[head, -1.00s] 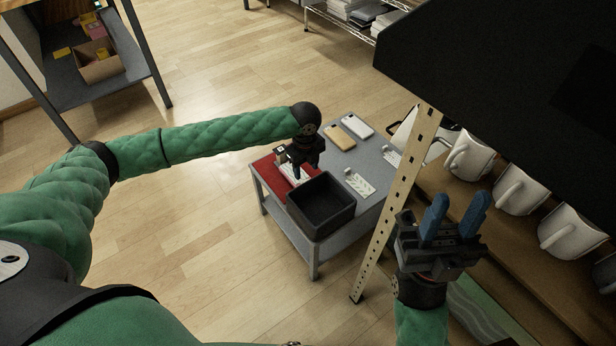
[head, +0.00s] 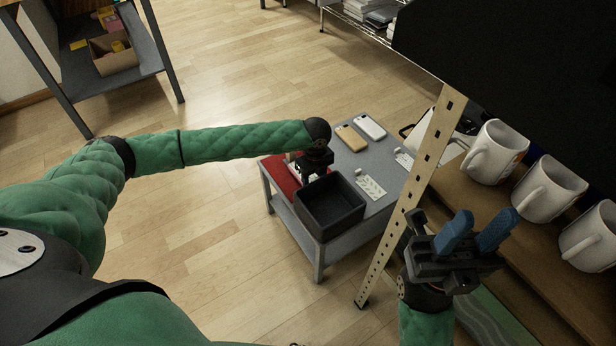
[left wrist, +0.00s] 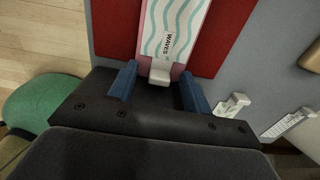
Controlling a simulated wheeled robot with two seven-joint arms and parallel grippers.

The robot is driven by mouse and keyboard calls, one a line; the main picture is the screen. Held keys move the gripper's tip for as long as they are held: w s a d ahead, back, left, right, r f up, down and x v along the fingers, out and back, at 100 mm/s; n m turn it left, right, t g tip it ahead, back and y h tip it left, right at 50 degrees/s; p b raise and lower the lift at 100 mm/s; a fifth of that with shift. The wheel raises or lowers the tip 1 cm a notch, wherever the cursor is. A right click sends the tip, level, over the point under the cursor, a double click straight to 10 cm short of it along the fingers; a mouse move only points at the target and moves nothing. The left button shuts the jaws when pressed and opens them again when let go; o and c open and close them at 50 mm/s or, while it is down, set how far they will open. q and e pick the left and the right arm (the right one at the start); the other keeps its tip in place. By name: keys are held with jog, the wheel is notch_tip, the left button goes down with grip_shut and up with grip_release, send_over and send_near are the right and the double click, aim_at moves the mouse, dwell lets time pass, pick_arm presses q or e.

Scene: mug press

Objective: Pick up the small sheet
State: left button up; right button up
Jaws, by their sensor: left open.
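A small sheet (left wrist: 172,30) with teal waves, a pink edge and a "WAVES" label lies on a red mat (left wrist: 226,35). A white tab (left wrist: 160,72) sits at its near end. My left gripper (left wrist: 158,88) is open, with one blue finger on each side of the tab; contact cannot be told. In the head view my left gripper (head: 306,176) is over the red mat (head: 280,172) and hides the sheet. My right gripper (head: 489,218) is open and empty, in front of the mug shelf.
A black bin (head: 330,212) stands beside the mat on the grey table (head: 340,248). A patterned white card (head: 371,187) and two phones, one tan (head: 350,137) and one white (head: 370,126), lie beyond it. A perforated post (head: 420,185) and white mugs (head: 496,152) are at right.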

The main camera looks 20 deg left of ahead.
pick_arm(q)
grip_shut()
jog(key=shift+r, duration=0.1)
